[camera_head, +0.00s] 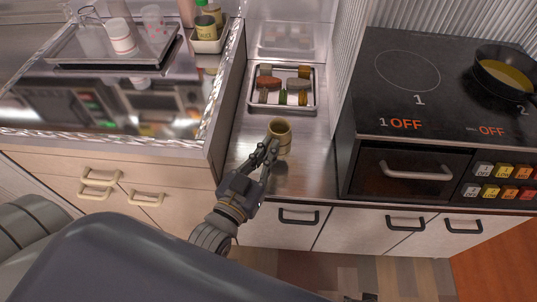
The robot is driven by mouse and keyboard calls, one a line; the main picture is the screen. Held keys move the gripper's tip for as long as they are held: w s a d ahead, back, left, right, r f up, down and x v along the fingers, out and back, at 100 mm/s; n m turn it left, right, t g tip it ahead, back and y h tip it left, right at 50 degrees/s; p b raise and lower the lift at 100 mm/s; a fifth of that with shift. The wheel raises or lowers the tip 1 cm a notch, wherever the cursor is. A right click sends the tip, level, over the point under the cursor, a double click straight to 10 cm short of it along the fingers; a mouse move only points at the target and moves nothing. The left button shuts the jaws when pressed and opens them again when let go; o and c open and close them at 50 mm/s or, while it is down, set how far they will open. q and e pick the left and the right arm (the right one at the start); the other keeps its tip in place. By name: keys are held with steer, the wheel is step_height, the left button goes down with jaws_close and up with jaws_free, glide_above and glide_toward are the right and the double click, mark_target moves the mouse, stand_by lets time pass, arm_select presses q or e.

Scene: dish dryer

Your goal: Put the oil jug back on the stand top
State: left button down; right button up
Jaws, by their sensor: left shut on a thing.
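My left gripper (270,152) is shut on a tan, round, open-topped vessel (281,130), which looks like the oil jug. It holds the vessel by its near-left side, over the narrow steel counter top (308,172) between the sink side and the stove. The vessel looks roughly upright. I cannot tell whether its base touches the steel, as the gripper hides part of it. I cannot tell for certain which surface is the stand top. My right gripper is not in view.
A metal tray of food pieces (314,105) lies just behind the vessel. The black stove (395,88), with a pan (503,72), stands at the right. A raised wall (229,80) borders the left. A caddy of bottles (208,45) and a tray with cups (75,55) stand at back left.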

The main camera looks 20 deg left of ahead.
arm_select(q)
steer(key=f, duration=0.1)
steer(key=w+f, duration=0.1)
steer(key=b, duration=0.1)
steer(key=shift+w+a+f, duration=0.25)
steer(key=shift+w+f, duration=0.1)
steer(key=shift+f, duration=0.45)
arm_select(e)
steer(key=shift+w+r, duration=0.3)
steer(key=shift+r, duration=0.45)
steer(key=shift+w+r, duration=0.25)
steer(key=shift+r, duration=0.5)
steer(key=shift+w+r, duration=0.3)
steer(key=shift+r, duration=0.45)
arm_select(q)
steer(key=shift+f, duration=0.15)
steer(key=c, duration=1.8)
jaws_free()
steer(key=shift+o, duration=0.2)
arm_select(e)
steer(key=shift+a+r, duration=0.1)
